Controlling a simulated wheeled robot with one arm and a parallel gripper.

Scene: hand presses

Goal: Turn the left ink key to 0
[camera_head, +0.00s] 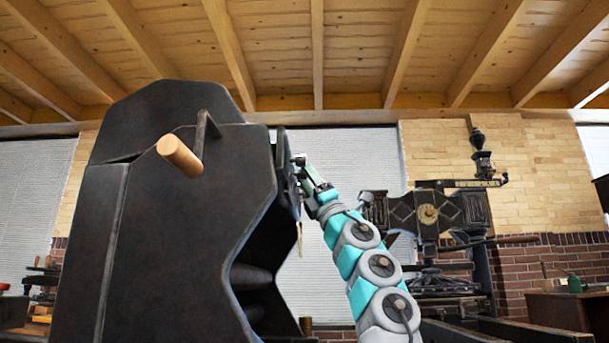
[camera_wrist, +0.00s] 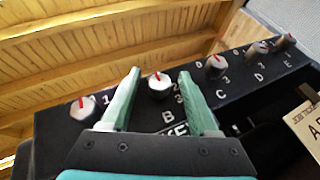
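A row of ink keys with pale round knobs and red pointer marks runs along a dark panel in the wrist view. The leftmost ink key (camera_wrist: 84,108) sits left of my left finger, its red mark pointing roughly up, near a white "1". My gripper (camera_wrist: 159,72) is open, its two green fingers apart, with the knob above the letter B (camera_wrist: 158,88) appearing between them. I cannot tell if they touch it. In the head view my gripper (camera_head: 303,172) is at the right side of the dark press (camera_head: 165,240); the keys are hidden there.
Further keys C (camera_wrist: 215,67), D (camera_wrist: 257,51) and E (camera_wrist: 284,41) continue rightward. A cream job ticket (camera_wrist: 304,124) hangs at the right. A wooden handle (camera_head: 180,156) sticks out of the press. An ornate hand press (camera_head: 428,214) stands at the right.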

